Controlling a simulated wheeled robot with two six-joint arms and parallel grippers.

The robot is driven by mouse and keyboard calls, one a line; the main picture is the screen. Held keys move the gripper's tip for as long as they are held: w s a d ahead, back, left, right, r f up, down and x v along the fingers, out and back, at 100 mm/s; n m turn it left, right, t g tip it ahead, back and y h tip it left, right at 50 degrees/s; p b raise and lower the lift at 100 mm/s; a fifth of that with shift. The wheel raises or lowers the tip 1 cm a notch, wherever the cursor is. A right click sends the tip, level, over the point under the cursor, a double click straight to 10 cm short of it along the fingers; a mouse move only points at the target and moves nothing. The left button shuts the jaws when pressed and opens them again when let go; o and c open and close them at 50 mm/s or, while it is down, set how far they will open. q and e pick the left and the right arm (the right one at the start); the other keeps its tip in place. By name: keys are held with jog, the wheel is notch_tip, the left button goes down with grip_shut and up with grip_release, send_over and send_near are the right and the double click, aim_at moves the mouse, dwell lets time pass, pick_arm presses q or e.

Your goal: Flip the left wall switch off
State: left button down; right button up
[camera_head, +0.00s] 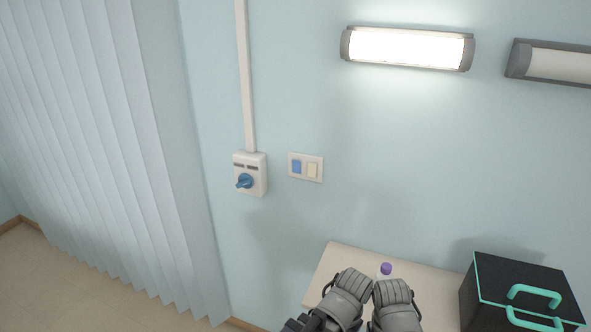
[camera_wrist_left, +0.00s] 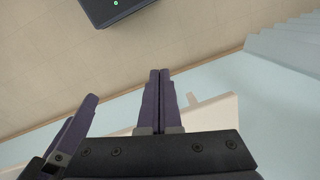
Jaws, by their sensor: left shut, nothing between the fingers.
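A white switch plate (camera_head: 306,167) is on the pale blue wall. It has a blue rocker (camera_head: 296,167) on the left and a cream rocker (camera_head: 312,170) on the right. The left wall lamp (camera_head: 408,48) is lit; the right one (camera_head: 552,63) looks unlit. My left gripper (camera_wrist_left: 160,75) has its purple fingers together, empty, in the left wrist view. In the head view both grey arms are low in front, below the plate and away from it, with no fingertips clear. A purple finger at the left of the wrist view may be my right gripper's.
A white control box (camera_head: 256,186) with a blue knob (camera_head: 244,181) is left of the plate, under a conduit (camera_head: 246,80). Below is a table (camera_head: 343,258) with a purple-capped bottle (camera_head: 386,268) and a black case (camera_head: 500,275). Blinds (camera_head: 110,150) hang at the left.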

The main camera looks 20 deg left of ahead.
pick_arm(q)
jog(key=w+d+r+n+t+h+b, duration=0.1)
jog(key=w+d+r+n+t+h, duration=0.15)
jog(key=w+d+h, duration=0.4)
jog(key=w+a+r+n+t+h+b, duration=0.1)
jog(key=w+a+r+n+t+h, duration=0.1)
jog(key=w+a+r+t, duration=0.3)
jog(key=w+a+r+n+t+h, duration=0.2)
jog(key=w+r+n, duration=0.15)
jog(key=w, duration=0.45)
jog(key=w+a+r+n+t+y, duration=0.1)
jog(key=a+r+n+t+y, duration=0.1)
jog(key=a, duration=0.6)
jog(key=w+a+r+n+t+y+b, duration=0.1)
jog(key=w+a+r+n+t+y, duration=0.1)
jog(key=a+n, duration=0.4)
jog(key=w+a+r+n+t+y, duration=0.2)
jog(key=a+r+n+t+y, duration=0.2)
jog(key=a, duration=0.6)
notch_tip(320, 180, up, 2)
jog(key=shift+w+a+r+n+t, duration=0.1)
jog(key=shift+w+a+n+t, duration=0.2)
jog(key=shift+n+t, duration=0.55)
jog(key=shift+m, duration=0.25)
